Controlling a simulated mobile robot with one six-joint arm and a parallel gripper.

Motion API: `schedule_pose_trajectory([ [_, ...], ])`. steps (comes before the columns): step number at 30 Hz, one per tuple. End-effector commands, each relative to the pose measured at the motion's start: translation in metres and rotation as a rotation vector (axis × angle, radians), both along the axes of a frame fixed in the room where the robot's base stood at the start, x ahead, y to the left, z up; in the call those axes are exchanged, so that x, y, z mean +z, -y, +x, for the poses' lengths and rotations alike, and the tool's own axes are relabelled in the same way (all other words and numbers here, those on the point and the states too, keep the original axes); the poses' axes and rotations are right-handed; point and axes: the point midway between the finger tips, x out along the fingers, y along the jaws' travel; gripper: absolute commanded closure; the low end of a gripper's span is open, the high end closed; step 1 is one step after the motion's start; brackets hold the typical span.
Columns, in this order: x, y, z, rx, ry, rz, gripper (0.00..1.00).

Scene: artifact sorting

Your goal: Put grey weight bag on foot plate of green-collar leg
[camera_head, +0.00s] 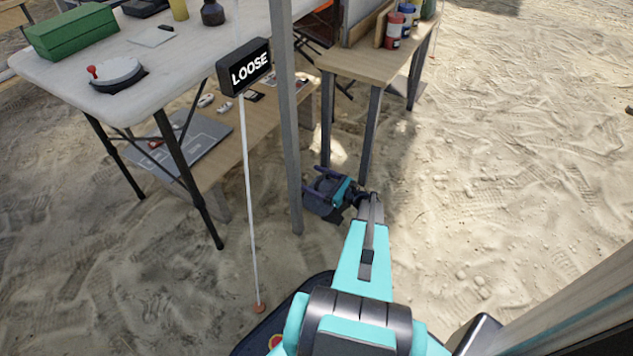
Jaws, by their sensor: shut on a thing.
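My gripper (328,186) is at the end of my teal arm, low over the sand near the picture's middle. It is shut on a dark blue-grey bundle, which looks like the weight bag (317,206); the jaws and wrist partly cover it. The bag is just right of the lower end of a grey upright leg (291,150). I cannot tell whether the bag touches the sand. No green collar shows on this leg's visible part, and no foot plate can be made out at its base.
A guy line with a black "LOOSE" sign (245,67) runs down to a peg (258,308) left of my arm. A white table (185,55) with a green box (75,32) stands left. A wooden table (370,62) stands behind my gripper. Open sand lies right.

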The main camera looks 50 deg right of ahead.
Motion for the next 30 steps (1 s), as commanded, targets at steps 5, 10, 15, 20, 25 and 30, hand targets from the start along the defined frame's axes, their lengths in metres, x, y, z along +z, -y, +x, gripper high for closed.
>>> schedule_pose_trajectory([
  [5,-0.017,0.001,0.001,0.0,0.007,0.001,0.79],
  [10,-0.028,0.0,0.001,0.001,0.007,0.0,0.79],
  [15,-0.031,0.0,0.001,0.001,0.008,0.0,0.79],
  [20,-0.031,0.0,0.001,0.001,0.008,0.0,0.79],
  [25,-0.032,0.0,0.001,0.001,0.007,0.0,0.79],
  [30,-0.037,0.0,0.001,0.001,-0.001,0.0,0.03],
])
